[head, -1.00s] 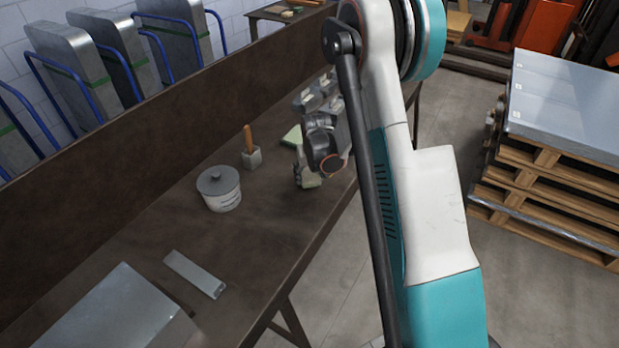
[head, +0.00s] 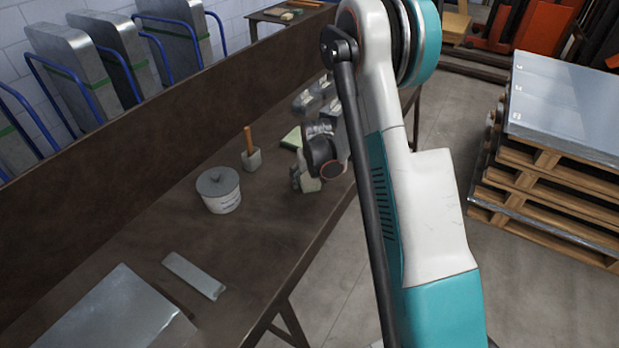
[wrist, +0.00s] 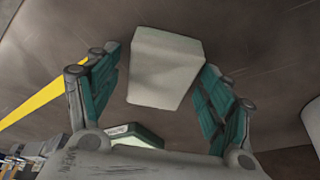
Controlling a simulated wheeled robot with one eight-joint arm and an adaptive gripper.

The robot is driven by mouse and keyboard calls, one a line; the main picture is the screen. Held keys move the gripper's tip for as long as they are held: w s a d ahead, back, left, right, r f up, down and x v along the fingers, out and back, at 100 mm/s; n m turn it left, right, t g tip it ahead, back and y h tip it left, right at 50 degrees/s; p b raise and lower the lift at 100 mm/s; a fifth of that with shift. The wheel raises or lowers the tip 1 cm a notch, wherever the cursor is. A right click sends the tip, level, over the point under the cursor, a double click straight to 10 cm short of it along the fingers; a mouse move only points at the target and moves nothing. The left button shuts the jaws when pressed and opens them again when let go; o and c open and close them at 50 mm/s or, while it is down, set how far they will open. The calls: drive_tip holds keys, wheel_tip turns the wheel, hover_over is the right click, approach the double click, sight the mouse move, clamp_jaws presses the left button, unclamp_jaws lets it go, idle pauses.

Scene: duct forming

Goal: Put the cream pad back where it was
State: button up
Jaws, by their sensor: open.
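The cream pad (wrist: 165,68), a pale block, shows in the wrist view between my gripper's two teal-lined fingers. My gripper (wrist: 160,88) is open, with a gap between each finger and the pad. In the head view, my gripper (head: 307,180) is low over the bench near its right edge. A pale face of the pad (head: 309,185) shows there, partly hidden by the fingers. I cannot tell exactly how the pad touches the bench. A green-edged pad (head: 291,138) lies just behind my gripper; it also shows low in the wrist view (wrist: 135,136).
The brown bench (head: 250,290) has a tall back board. Several grey items (head: 312,95) lie beyond my gripper.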

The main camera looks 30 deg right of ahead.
drive_tip(key=s+a+r+t+p, duration=0.1)
drive_tip(key=s+a+r, duration=0.25)
drive_tip(key=r, duration=0.75)
drive_tip(key=s+a+r+p, duration=0.2)
drive_tip(key=s+r, duration=0.3)
drive_tip(key=r, duration=0.7)
drive_tip(key=s+a+r+t, duration=0.1)
drive_tip(key=s+a+r, duration=0.1)
drive_tip(key=s, duration=0.5)
drive_tip(key=s+a+r+n+t, duration=0.1)
drive_tip(key=s+a+r, duration=0.2)
drive_tip(key=s, duration=0.5)
drive_tip(key=s+a+r+n, duration=0.1)
drive_tip(key=s+a+r, duration=0.2)
drive_tip(key=s, duration=0.5)
drive_tip(key=shift+a+r+t+y, duration=0.15)
drive_tip(key=shift+r+t+y, duration=0.2)
drive_tip(key=shift+r, duration=0.5)
